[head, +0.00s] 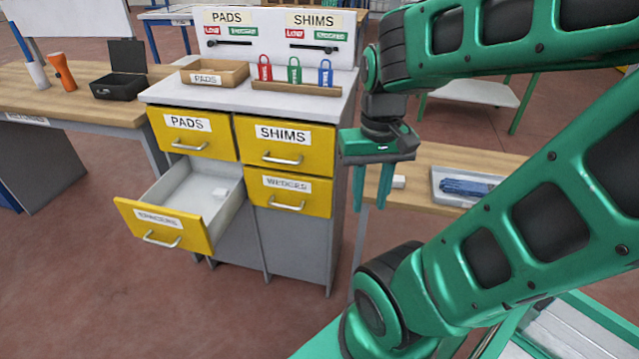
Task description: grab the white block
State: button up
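A small white block (398,181) lies on the wooden table at the right, just right of my gripper's fingers in the picture. Another small white block (221,192) lies inside the open lower-left drawer (184,190), toward its back right. My gripper (372,205) points down in front of the right table's left end, with its two fingers apart and nothing seen between them. I cannot tell how far in depth it is from the block on the table.
The yellow drawer cabinet (285,143) has its lower-left drawer pulled out; the other drawers are shut. A grey tray with blue items (466,187) sits on the right table. Red, green and blue tags (294,71) and a pads tray (214,73) stand on the cabinet top.

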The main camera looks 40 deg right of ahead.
aim_at(398, 181)
jog(key=z, duration=1)
jog(key=k, duration=0.65)
jog(key=z, duration=0.3)
jog(key=i, duration=0.5)
jog(key=k, duration=0.5)
jog(key=z, duration=0.05)
jog(key=i, duration=0.4)
jog(key=z, duration=0.1)
